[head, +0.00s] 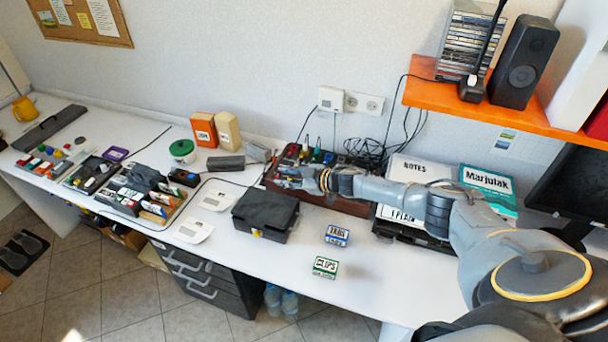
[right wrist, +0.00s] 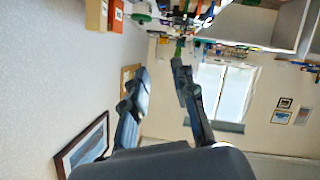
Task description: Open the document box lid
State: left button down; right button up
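A closed dark grey box (head: 265,213) with a yellow latch on its front stands mid-table; it looks like the document box, and its lid is down. My right arm reaches in from the right, and my right gripper (head: 286,178) is above and behind this box, apart from it, in front of the wooden tray of small items. In the right wrist view the two fingers of my right gripper (right wrist: 160,72) are spread with nothing between them. The box cannot be made out in that view. My left gripper is not in view.
The wooden tray (head: 340,203) with cables stands behind my right gripper. Small TABS (head: 337,236) and CLIPS (head: 325,267) boxes lie right of the dark box. White cards (head: 194,230) lie to its left. An orange shelf (head: 480,105) overhangs at right. The table front is mostly clear.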

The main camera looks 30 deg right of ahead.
jog(key=p+v, duration=0.1)
jog(key=v, duration=0.5)
jog(key=shift+s+p, duration=0.35)
jog(key=shift+p, duration=0.05)
jog(key=shift+d+r, duration=0.1)
dwell(0.4)
jog(key=v, duration=1.2)
